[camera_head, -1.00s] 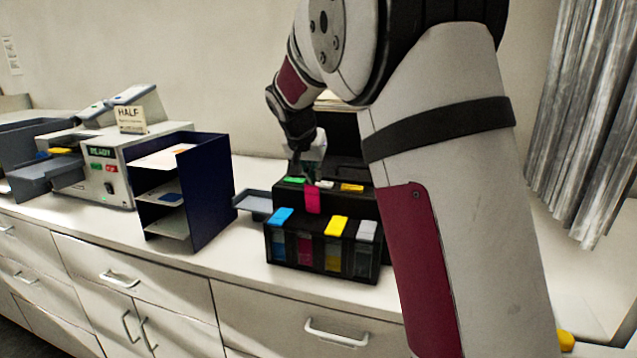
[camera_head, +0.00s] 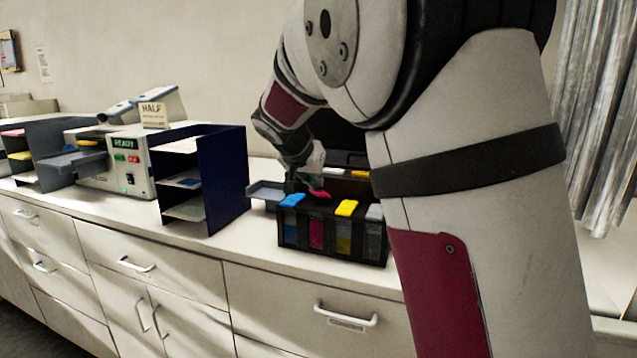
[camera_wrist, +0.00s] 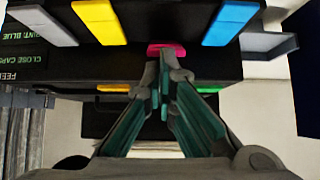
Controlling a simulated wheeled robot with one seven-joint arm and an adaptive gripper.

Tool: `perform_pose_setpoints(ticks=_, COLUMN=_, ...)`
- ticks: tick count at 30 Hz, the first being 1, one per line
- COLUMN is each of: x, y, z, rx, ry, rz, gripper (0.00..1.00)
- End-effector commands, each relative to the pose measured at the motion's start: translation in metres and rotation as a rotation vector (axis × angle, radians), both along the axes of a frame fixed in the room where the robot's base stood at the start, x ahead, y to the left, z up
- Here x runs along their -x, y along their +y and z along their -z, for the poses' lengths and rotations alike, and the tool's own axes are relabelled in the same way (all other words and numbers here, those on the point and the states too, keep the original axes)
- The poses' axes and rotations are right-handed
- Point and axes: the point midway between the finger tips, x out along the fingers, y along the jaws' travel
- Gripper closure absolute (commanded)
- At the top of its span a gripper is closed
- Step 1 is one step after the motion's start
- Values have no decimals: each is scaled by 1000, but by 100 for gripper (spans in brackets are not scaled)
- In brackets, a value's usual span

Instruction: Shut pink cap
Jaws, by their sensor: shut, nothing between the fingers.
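The pink cap (camera_head: 319,194) is on the black ink unit (camera_head: 300,262), between the blue cap (camera_head: 291,200) and the yellow cap (camera_head: 346,208). It leans low over its slot but looks short and tilted in the wrist view (camera_wrist: 166,47), not flat like its neighbours. My gripper (camera_head: 291,184) is just behind the cap row. In the wrist view my gripper (camera_wrist: 165,58) has its fingertips together and empty, right at the pink cap; whether they touch it I cannot tell. The grey cap (camera_head: 375,212) lies at the right end, partly behind my arm.
A navy shelf (camera_head: 224,180) stands left of the ink unit, with a small grey tray (camera_head: 266,190) between them. A grey machine (camera_head: 130,165) with a READY display is farther left. The counter front (camera_head: 255,240) is clear. My arm covers the right side.

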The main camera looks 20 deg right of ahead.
Motion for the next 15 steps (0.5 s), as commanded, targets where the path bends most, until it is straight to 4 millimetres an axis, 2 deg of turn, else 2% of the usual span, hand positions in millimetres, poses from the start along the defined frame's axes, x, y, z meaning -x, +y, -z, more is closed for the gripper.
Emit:
perform_pose_setpoints(ticks=1, x=-3, y=3, z=7, rx=-1, ry=1, rz=-1, gripper=100)
perform_pose_setpoints(ticks=15, x=7, y=17, z=43, rx=-1, ry=2, rz=-2, gripper=100)
